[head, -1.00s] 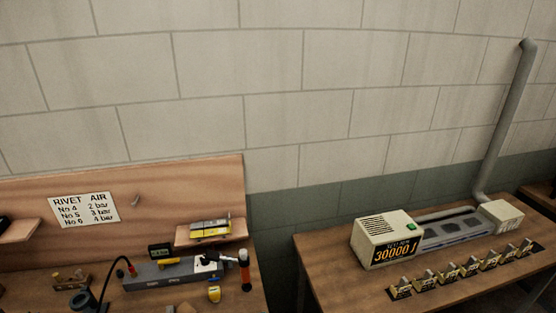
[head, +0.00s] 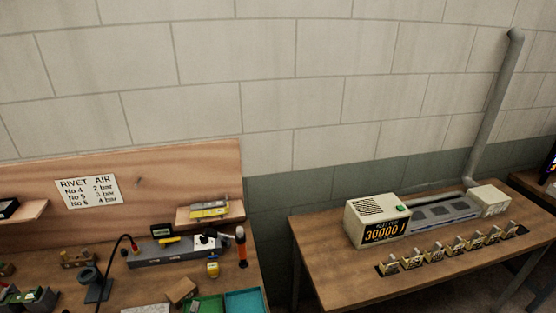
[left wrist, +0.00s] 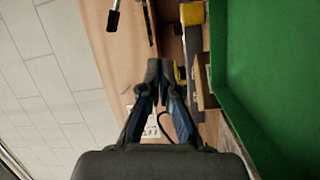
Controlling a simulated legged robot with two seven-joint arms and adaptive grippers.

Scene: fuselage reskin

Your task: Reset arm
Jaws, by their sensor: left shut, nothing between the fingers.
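My left gripper (left wrist: 160,75) shows in the left wrist view with its two dark fingers together at the tips. It is shut and empty, with the wooden bench and its back board (head: 110,215) beyond it. A large green surface (left wrist: 280,70) fills the right of the left wrist view, beside the gripper; whether they touch I cannot tell. Neither gripper shows in the head view. My right gripper is in no view.
The right table carries a beige box with a display (head: 377,221) and several small labelled blocks (head: 437,253). A grey pipe (head: 493,110) rises behind.

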